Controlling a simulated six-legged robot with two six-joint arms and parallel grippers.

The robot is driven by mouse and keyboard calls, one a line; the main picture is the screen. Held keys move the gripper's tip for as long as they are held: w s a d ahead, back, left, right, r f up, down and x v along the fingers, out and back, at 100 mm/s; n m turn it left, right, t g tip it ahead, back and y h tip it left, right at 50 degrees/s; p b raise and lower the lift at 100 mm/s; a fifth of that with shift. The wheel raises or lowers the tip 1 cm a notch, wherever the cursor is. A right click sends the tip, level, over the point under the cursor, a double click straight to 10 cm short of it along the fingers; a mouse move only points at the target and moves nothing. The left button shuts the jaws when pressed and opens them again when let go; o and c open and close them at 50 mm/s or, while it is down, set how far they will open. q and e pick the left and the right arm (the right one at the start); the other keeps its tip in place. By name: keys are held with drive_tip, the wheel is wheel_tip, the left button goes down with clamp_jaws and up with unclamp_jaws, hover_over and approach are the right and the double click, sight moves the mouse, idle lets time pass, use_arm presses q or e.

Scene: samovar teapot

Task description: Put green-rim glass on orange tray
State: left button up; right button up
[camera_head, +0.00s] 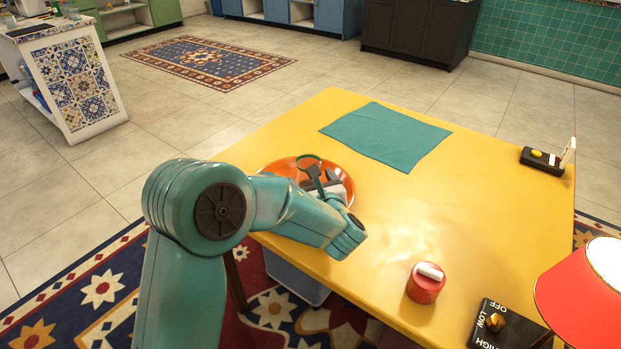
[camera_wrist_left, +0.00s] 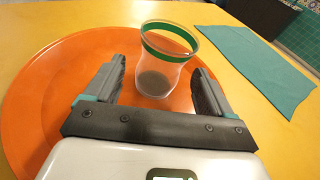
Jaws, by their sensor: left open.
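The green-rim glass (camera_wrist_left: 165,65) is clear, with a green band at its top. In the left wrist view it stands upright on the orange tray (camera_wrist_left: 40,95), between and slightly beyond the tips of my left gripper (camera_wrist_left: 160,88). That gripper is open, with a finger on each side of the glass. In the head view the orange tray (camera_head: 280,167) is at the table's left edge, partly hidden by my left arm. The glass rim (camera_head: 309,160) shows above my left gripper (camera_head: 322,183). My right gripper is not in view.
A teal cloth (camera_head: 385,136) lies on the yellow table (camera_head: 450,210) beyond the tray. A red cylinder with a white top (camera_head: 425,284), a black dial box (camera_head: 498,325) and a red lamp (camera_head: 585,295) are at the near right. A black switch box (camera_head: 541,160) is at the far right. The table's middle is clear.

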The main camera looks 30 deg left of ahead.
use_arm(q)
drive_tip(key=v, duration=1)
drive_tip(key=shift+s+d+r+p, duration=0.1)
drive_tip(key=shift+s+d+p, duration=0.1)
drive_tip(key=shift+p, duration=0.15)
drive_tip(key=shift+s, duration=0.1)
